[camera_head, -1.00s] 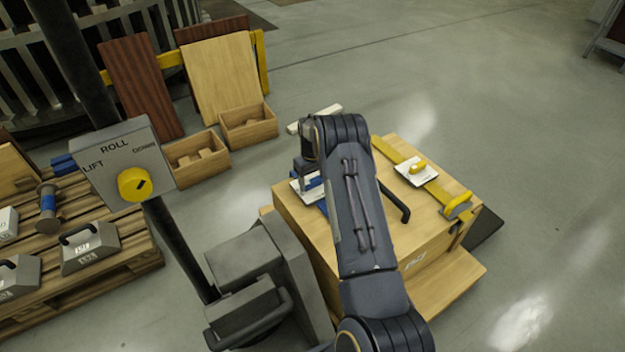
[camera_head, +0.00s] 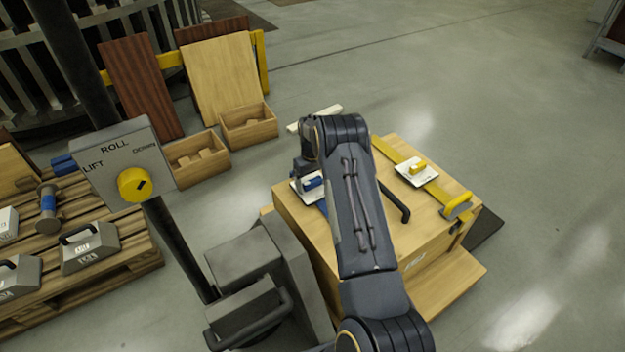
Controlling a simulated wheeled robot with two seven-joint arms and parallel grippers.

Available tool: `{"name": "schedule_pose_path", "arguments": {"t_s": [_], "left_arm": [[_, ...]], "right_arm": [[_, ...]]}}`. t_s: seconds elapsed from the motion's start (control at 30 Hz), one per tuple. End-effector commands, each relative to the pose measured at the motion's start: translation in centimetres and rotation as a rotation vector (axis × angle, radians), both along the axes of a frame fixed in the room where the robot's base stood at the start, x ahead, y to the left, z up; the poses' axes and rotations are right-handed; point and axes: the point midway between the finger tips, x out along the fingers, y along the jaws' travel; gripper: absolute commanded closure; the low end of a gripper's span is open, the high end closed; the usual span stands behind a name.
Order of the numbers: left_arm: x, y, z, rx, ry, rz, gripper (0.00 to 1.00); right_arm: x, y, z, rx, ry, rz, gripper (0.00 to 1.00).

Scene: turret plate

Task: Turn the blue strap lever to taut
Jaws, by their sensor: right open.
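The blue strap lever (camera_head: 314,183) sits on a white plate (camera_head: 299,192) at the left side of the wooden crate's top. Its handle shows just left of my right arm and looks roughly in line with the yellow lever's handle. A blue strap (camera_head: 322,207) shows below the plate, partly hidden by my arm. My right gripper (camera_head: 301,171) is open and close to the lever's upper left, mostly hidden behind its own wrist. It appears apart from the handle, though contact cannot be fully judged. My left gripper is out of view.
A yellow lever (camera_head: 418,167) on a white plate and yellow strap lies on the crate's right side (camera_head: 440,215). A grey control box with a yellow knob (camera_head: 134,184) stands left. Open floor lies right.

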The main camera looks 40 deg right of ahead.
Motion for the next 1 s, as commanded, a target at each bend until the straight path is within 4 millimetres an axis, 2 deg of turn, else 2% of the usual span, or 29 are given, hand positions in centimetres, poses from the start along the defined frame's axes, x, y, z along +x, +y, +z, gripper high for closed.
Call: {"name": "schedule_pose_path", "arguments": {"t_s": [0.5,1.0], "left_arm": [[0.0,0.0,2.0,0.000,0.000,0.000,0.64],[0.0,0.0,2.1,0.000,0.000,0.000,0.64]], "right_arm": [[0.0,0.0,7.2,-0.001,-0.002,0.000,0.16],[0.0,0.0,7.8,0.000,0.000,0.000,0.16]]}}
